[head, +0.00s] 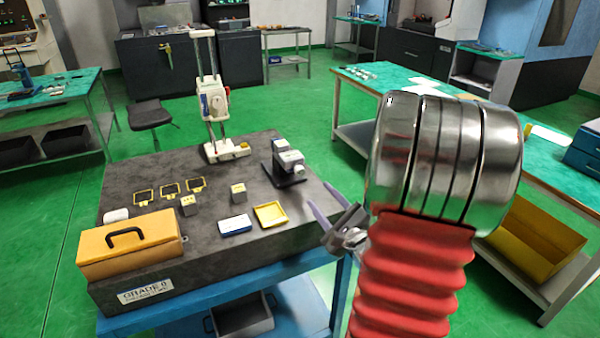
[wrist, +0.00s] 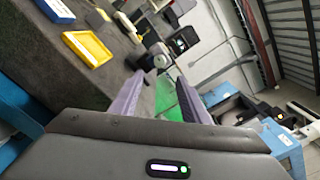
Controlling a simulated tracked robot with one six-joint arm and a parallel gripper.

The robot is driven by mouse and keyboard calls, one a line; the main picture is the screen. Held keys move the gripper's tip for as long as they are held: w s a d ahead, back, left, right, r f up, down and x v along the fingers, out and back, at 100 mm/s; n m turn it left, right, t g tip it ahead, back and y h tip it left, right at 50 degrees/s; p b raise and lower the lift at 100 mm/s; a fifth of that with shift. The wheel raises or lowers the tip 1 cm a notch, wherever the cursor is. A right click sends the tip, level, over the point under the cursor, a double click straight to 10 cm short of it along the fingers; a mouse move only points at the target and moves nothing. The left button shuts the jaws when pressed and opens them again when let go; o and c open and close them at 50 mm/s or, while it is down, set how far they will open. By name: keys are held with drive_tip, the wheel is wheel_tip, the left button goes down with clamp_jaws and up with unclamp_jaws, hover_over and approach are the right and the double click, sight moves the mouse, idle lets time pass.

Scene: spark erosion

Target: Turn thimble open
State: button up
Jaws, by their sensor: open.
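A small grey bench instrument (head: 286,160) with a dark base stands near the right edge of the dark granite plate. A short, pale round part on its right side (head: 298,170) looks like the thimble; its markings are too small to read. In the wrist view a grey rounded part of the instrument (wrist: 147,62) shows just beyond the left fingertip. My gripper (head: 325,203) is over the plate's right edge, in front of the instrument and apart from it. Its two purple fingers (wrist: 163,80) are spread, with nothing between them.
The granite plate (head: 135,178) also carries a yellow tray (head: 270,214), a blue-and-white box (head: 235,225), small blocks (head: 238,193), black-and-yellow frames (head: 170,190), an orange case (head: 130,243) and a tall white stand (head: 212,100). A green-topped bench (head: 350,75) stands to the right.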

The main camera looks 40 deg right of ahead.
sight(301, 173)
drive_tip(key=shift+w, duration=0.15)
drive_tip(key=x, duration=1.3)
drive_tip(key=shift+w, duration=0.2)
drive_tip(key=shift+c, duration=0.3)
drive_tip(key=c, duration=0.9)
drive_tip(key=shift+d, duration=0.35)
drive_tip(key=shift+c, duration=0.5)
drive_tip(key=shift+a+f, duration=0.1)
drive_tip(key=shift+a, duration=0.2)
